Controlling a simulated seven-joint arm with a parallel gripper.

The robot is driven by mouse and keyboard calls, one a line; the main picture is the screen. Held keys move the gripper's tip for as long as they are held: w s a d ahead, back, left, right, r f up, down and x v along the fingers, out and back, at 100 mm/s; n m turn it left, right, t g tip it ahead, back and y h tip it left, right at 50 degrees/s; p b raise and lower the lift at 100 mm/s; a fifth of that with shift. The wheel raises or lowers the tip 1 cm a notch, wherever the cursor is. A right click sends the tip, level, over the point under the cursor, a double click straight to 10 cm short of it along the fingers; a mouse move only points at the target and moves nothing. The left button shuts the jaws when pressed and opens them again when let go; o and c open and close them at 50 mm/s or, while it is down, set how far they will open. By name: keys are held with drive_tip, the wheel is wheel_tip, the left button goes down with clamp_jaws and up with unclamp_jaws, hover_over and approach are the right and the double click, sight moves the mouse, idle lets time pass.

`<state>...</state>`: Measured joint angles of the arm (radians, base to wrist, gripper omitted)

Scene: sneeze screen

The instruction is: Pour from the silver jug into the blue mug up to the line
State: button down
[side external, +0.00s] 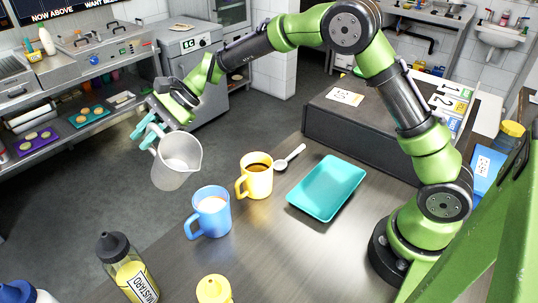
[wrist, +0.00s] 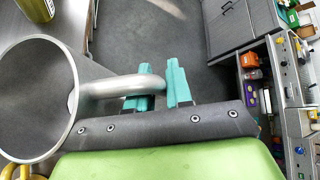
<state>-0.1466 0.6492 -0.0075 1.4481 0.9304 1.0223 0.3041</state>
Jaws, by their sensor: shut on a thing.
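My gripper (side external: 152,135) is shut on the handle of the silver jug (side external: 177,165), and its teal fingers also show around the handle in the wrist view (wrist: 160,88). The jug is held in the air, roughly upright, beyond the table's far left edge in the side view. The wrist view looks into the jug (wrist: 35,100); its inside is plain grey, and I cannot tell a liquid level. The blue mug (side external: 210,220) stands upright on the table, below and right of the jug, apart from it. Something pale shows inside the mug. No line is visible on it.
A yellow mug (side external: 259,183) with dark liquid stands behind the blue mug, beside a spoon (side external: 288,158). A teal tray (side external: 327,187) lies to the right. A mustard bottle (side external: 130,270) and a yellow-topped container (side external: 214,289) stand in front. A dark box (side external: 355,135) is behind.

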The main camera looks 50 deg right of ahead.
drive_tip(key=shift+w+r+m+g+h, duration=0.15)
drive_tip(key=shift+r+m+g+h, duration=0.15)
drive_tip(key=shift+r+m+g, duration=0.65)
drive_tip(key=shift+f+n, duration=0.15)
drive_tip(key=shift+n, duration=0.1)
drive_tip(key=shift+g, duration=0.25)
drive_tip(key=shift+s+f+m+g, duration=0.15)
drive_tip(key=shift+s+m+g, duration=0.2)
drive_tip(key=shift+m+g, duration=0.55)
drive_tip(key=shift+s+f+g, duration=0.2)
drive_tip(key=shift+f+g, duration=0.4)
